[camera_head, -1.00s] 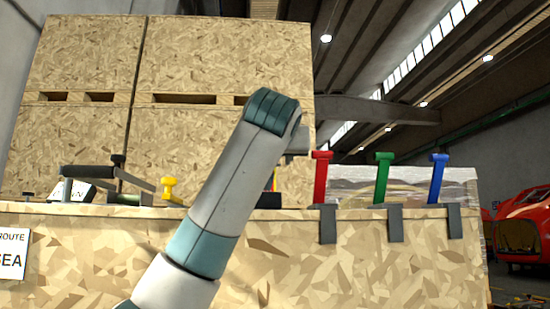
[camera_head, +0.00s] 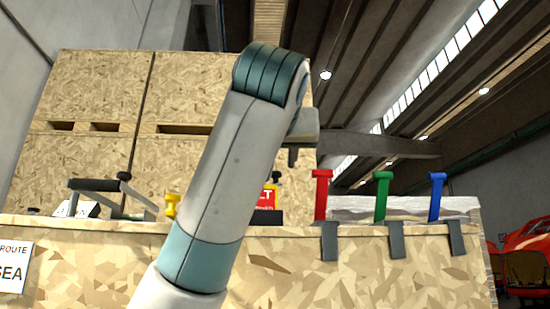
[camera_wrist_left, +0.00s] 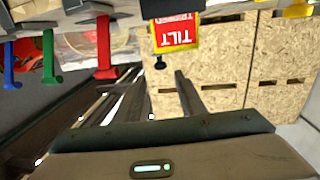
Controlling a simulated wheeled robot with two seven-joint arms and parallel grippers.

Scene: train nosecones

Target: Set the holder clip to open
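I cannot tell for sure which part is the holder clip. A dark-handled metal frame (camera_head: 95,187) with a small white lettered card (camera_head: 84,206) stands on the bench at the left in the head view. A red TILT sign (camera_head: 269,199) sits behind my left arm; it shows upside down in the left wrist view (camera_wrist_left: 176,33), with a black knob (camera_wrist_left: 159,63) beside it. My left gripper (camera_head: 293,155) is raised above the bench, mostly hidden by its arm. In the left wrist view its fingers (camera_wrist_left: 162,90) are apart with nothing between them. My right gripper is not in view.
Red (camera_head: 321,194), green (camera_head: 382,195) and blue (camera_head: 436,197) levers stand upright along the bench's right front edge. A yellow knob (camera_head: 172,205) stands left of my arm. Tall chipboard crates (camera_head: 90,85) rise behind. The wooden bench (camera_head: 350,270) fills the front.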

